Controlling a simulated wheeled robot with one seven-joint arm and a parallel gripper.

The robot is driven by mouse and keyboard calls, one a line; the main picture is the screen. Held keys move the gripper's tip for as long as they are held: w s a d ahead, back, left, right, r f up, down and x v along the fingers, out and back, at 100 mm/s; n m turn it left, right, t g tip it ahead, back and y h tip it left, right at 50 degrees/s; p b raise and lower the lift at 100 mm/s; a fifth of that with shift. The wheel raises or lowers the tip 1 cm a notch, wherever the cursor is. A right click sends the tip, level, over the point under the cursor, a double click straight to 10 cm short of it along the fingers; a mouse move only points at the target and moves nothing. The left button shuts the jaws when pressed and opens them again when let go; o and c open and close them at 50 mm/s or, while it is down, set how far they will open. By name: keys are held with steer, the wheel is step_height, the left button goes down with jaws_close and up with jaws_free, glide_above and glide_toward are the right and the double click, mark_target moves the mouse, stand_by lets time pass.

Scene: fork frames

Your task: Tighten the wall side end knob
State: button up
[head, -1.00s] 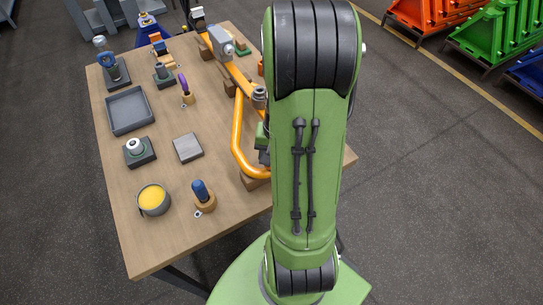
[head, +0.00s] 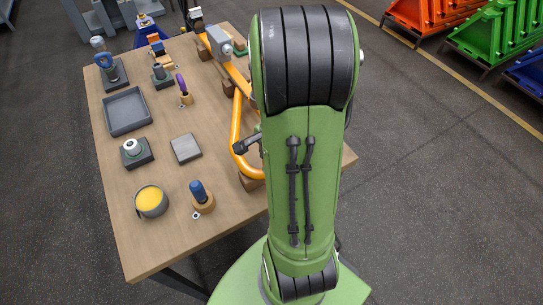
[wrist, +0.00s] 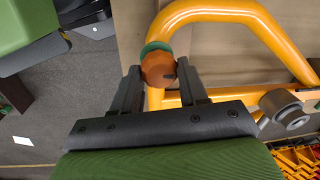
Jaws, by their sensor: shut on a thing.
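An orange-brown round knob (wrist: 158,70) with a green ring behind it sits at the orange tube frame (wrist: 222,12) in the wrist view. My gripper (wrist: 159,67) has one finger on each side of this knob and is shut on it. The knob has a small dark mark near its right edge. The frame also lies along the table in the head view (head: 237,115). My arm hides the frame's near right part and the knob there. Whether this is the wall side end knob, I cannot tell.
A grey cylindrical fitting (wrist: 285,108) sits on the frame to the right of my gripper. On the wooden table (head: 150,245) stand a yellow-filled pot (head: 151,201), a blue-handled tool (head: 198,192) and a grey tray (head: 127,112).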

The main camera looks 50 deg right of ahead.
steer(key=shift+w+r+m, duration=0.1)
steer(key=shift+w+m, duration=0.05)
steer(key=shift+m, duration=0.15)
steer(key=o, duration=1.1)
steer(key=r+p, duration=0.1)
steer(key=r, duration=0.4)
steer(key=s+r+p, duration=0.1)
steer(key=r, duration=0.4)
steer(key=s+r+p, duration=0.1)
steer(key=r+p, duration=0.1)
steer(key=r, duration=0.3)
steer(key=shift+a+r, duration=0.15)
steer(key=shift+r, duration=0.15)
steer(key=s+a+r+n+t, duration=0.1)
steer(key=a+n, duration=0.4)
steer(key=n, duration=0.1)
steer(key=s+a+r+n+t, duration=0.1)
steer(key=s+a+r+n, duration=0.1)
steer(key=a+n, duration=0.4)
steer(key=s+a+r+n+t, duration=0.1)
steer(key=a+r+n+t, duration=0.1)
steer(key=a+n, duration=0.4)
steer(key=shift+s+n, duration=0.3)
steer(key=shift+n, duration=0.5)
